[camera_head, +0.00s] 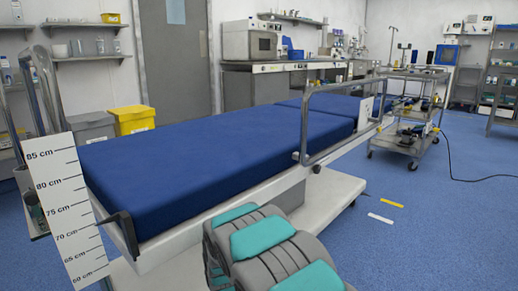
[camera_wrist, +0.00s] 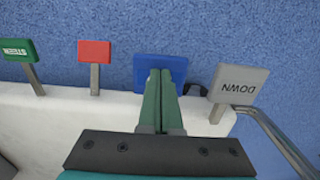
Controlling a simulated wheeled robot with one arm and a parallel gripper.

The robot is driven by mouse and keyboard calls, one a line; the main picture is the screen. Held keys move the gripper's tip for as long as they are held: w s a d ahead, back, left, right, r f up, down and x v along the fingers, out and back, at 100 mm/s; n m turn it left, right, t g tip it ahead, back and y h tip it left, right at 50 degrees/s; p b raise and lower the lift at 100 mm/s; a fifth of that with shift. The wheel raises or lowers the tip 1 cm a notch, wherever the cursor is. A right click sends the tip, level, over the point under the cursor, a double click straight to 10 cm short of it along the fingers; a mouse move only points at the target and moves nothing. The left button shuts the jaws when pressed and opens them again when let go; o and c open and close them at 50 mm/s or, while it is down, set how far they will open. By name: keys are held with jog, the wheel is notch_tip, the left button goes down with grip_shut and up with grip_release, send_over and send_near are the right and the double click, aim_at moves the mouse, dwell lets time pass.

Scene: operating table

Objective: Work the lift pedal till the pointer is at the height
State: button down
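The operating table has a blue mattress (camera_head: 220,160). A white height scale (camera_head: 72,205) stands at its near left corner, with marks from 60 to 85 cm. A black angled piece (camera_head: 122,222) at the table corner reaches toward the scale's right edge near the 70 cm mark; I cannot tell surely that it is the pointer. In the wrist view my gripper (camera_wrist: 160,74) has its green fingers together, over a blue pedal (camera_wrist: 141,68). They partly cover it, and no label shows. I cannot tell whether they touch it. In the head view my arm hides the pedals.
A grey DOWN pedal (camera_wrist: 238,86) is right of the blue one. A red pedal (camera_wrist: 94,51) and a green pedal marked STEER (camera_wrist: 18,51) are to the left. A metal rail (camera_wrist: 275,140) runs at the right. A trolley (camera_head: 410,110) stands beyond the table.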

jog(key=shift+r, duration=0.25)
notch_tip(320, 180, up, 7)
jog(key=p, duration=0.1)
jog(key=shift+p, duration=0.4)
dwell(0.4)
